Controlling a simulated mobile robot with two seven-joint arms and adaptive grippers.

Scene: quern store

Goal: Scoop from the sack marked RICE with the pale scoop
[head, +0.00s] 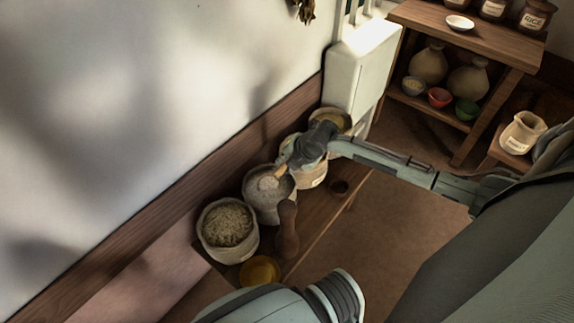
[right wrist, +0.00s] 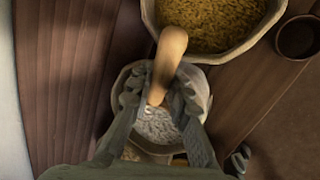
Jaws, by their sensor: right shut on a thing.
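My right gripper (head: 290,163) reaches over the row of sacks and is shut on the pale scoop (head: 280,171). In the right wrist view the scoop's pale wooden handle (right wrist: 170,58) stands up between the fingers (right wrist: 152,100). The scoop's head is down at the whitish contents of a grey-white sack (head: 252,206); how deep it sits I cannot tell. This sack also shows in the right wrist view (right wrist: 202,84). No RICE marking is readable on any sack.
A sack of pale grain (head: 228,225) stands nearer. A brown pestle-like object (head: 287,228) and a yellow bowl (head: 260,271) stand close by. The wall borders the bench. A RICE jar (head: 535,17) is shelved.

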